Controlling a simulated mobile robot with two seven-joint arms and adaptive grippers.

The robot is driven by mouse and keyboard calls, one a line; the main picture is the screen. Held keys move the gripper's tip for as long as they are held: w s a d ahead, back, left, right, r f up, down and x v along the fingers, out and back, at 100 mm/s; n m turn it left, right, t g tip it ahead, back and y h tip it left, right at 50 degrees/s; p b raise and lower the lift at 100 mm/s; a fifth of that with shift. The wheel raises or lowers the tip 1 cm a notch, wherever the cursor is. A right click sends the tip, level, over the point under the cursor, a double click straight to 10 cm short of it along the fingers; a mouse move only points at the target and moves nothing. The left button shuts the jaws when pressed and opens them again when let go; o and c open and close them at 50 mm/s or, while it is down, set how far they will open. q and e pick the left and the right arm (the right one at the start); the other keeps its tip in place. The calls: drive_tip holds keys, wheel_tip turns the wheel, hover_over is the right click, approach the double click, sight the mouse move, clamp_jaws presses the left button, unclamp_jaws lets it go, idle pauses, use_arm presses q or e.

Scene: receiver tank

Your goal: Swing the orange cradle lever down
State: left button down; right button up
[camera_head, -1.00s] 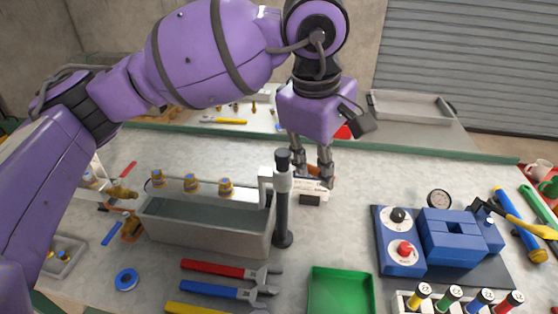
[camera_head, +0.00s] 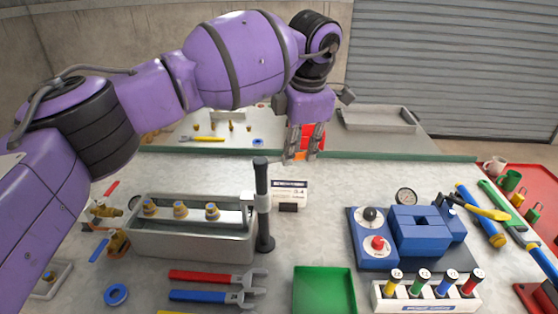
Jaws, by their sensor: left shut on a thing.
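My left gripper (camera_head: 302,156) reaches across from the left and points down behind the white placard. It is shut on a small orange piece, which I take to be the orange cradle lever (camera_head: 311,156); only bits of it show between and beside the fingertips. The fingers hide the rest, so its angle and its mount cannot be made out. A grey tank (camera_head: 190,246) with several brass fittings on its top bar stands in front and to the left. A dark upright post (camera_head: 263,215) stands at its right end. My right gripper is not in view.
The white placard (camera_head: 289,187) stands right of the post. A red object (camera_head: 308,134) is behind the fingers. A blue device (camera_head: 418,232), green tray (camera_head: 324,291) and coloured cylinders (camera_head: 420,283) occupy the right front. Wrenches (camera_head: 215,277) lie in front of the tank.

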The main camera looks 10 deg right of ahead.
use_arm(q)
drive_tip(key=shift+w+a+r+n+y+p, duration=0.1)
drive_tip(key=shift+w+a+n+y+p, duration=0.1)
drive_tip(key=shift+w+n, duration=0.85)
drive_tip(key=shift+w+a+r+n+y+p, duration=0.1)
drive_tip(key=shift+w+a+n+y+p, duration=0.1)
drive_tip(key=shift+w+n, duration=0.85)
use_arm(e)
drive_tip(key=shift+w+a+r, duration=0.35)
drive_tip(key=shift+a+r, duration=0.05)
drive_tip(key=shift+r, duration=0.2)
use_arm(q)
drive_tip(key=shift+s+n, duration=0.3)
drive_tip(key=shift+n, duration=0.1)
drive_tip(key=c, duration=1.7)
unclamp_jaws()
drive_tip(key=shift+f, duration=0.1)
drive_tip(key=shift+c, duration=0.2)
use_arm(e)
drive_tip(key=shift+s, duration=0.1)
use_arm(q)
drive_tip(key=v, duration=1.2)
drive_tip(key=shift+w, duration=0.2)
